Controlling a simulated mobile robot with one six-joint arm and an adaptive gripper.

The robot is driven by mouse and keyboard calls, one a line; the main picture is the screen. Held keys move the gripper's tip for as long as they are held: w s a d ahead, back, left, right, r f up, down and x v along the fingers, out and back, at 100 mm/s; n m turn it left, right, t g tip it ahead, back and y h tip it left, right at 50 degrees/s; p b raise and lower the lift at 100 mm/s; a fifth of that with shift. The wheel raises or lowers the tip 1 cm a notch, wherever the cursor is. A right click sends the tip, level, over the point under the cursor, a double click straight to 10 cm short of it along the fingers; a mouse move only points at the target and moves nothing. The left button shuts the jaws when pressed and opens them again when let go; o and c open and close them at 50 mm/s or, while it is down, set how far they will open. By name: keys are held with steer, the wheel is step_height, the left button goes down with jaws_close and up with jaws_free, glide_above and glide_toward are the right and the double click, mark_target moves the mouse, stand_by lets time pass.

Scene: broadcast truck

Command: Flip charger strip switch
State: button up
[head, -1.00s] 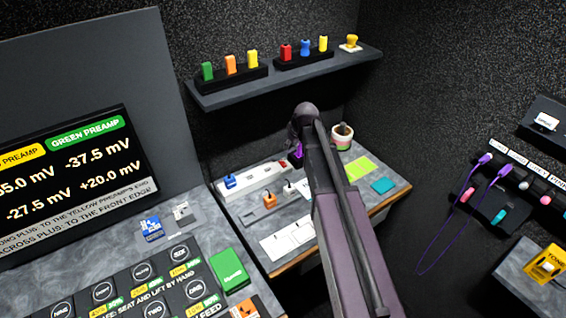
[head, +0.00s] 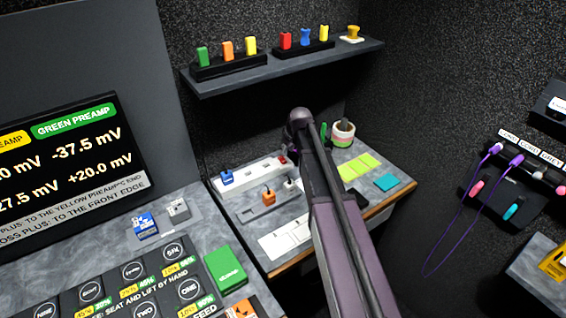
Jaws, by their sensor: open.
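The white charger strip (head: 248,175) lies along the back of the desk, to the left of my arm. A blue plug (head: 227,177) sits in its left part. A small red switch (head: 283,160) shows at its right end, close beside my arm; I cannot tell which way it is tipped. My arm rises from the bottom of the head view and bends at a dark joint above the desk. My gripper is hidden behind the arm, so its distance from the switch cannot be seen.
An orange plug (head: 268,195) sits on a grey strip in front. A shelf (head: 280,70) with coloured blocks overhangs the desk. Purple cables (head: 461,210) hang at right.

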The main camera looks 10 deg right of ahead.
mark_target(283, 159)
steer(key=shift+b+x, duration=2.75)
steer(key=shift+x, duration=0.5)
jaws_close()
